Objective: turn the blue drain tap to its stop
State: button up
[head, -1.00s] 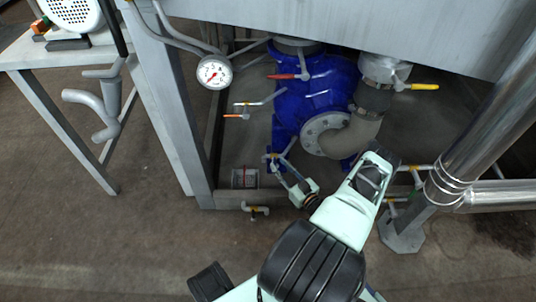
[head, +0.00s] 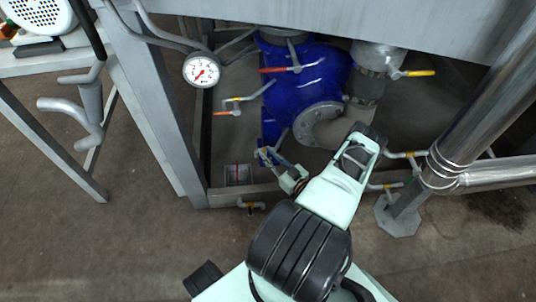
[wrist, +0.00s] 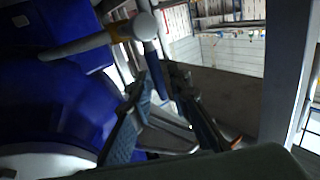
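The blue drain tap (head: 266,155) is low at the left front of the blue pump body. It is small and partly covered by my gripper (head: 274,159) in the head view. In the wrist view the tap's blue lever (wrist: 160,82) hangs from a round grey pivot with a yellowish collar. The two fingers of my gripper (wrist: 161,76) come close together on either side of this lever, with little gap visible. My gripper appears shut on the lever; exact finger contact is dark and hard to see.
The blue pump body (head: 318,80) stands behind, with red-handled (head: 272,70), orange-handled (head: 222,113) and yellow-handled (head: 420,73) valves. A pressure gauge (head: 201,69) hangs upper left. A steel frame post (head: 150,110) and a silver pipe (head: 480,100) flank the space. Open floor lies in front.

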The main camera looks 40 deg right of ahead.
grip_shut()
jog(key=shift+a, duration=0.1)
